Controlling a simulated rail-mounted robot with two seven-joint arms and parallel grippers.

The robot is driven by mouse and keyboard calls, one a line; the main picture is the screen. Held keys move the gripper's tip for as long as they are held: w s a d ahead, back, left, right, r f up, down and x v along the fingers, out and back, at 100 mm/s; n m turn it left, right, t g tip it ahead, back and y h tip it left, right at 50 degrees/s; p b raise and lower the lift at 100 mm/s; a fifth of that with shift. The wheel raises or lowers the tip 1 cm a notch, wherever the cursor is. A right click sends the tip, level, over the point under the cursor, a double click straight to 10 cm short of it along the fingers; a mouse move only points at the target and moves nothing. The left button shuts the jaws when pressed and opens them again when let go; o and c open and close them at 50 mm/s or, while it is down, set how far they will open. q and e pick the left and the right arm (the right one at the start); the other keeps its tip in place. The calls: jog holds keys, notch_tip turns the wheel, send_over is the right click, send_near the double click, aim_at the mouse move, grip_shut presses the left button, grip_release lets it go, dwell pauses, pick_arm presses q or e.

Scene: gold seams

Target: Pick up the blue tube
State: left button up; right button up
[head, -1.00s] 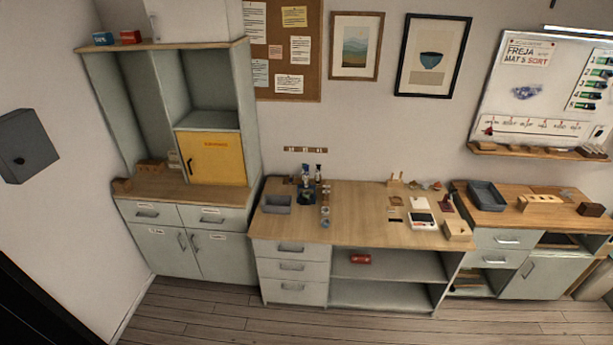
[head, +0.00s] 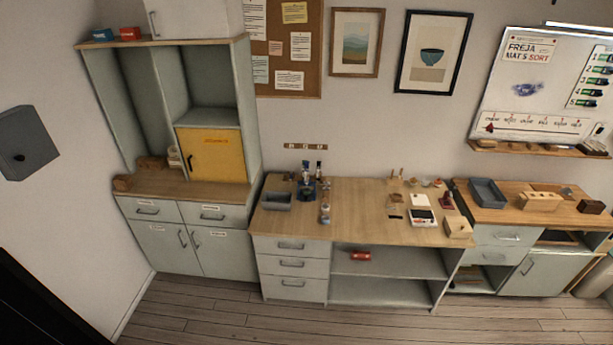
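No thing is clearly readable as a blue tube at this distance. A small dark blue item (head: 307,187) stands at the back left of the middle workbench (head: 362,210), with a small upright bluish thing (head: 306,168) rising above it. I cannot tell if either is the tube. Neither of my grippers is in view.
A white scale (head: 422,217) and a wooden block (head: 458,227) are on the bench's right. A red item (head: 361,256) lies on the open shelf below. The bench's middle and the floor (head: 220,310) are clear.

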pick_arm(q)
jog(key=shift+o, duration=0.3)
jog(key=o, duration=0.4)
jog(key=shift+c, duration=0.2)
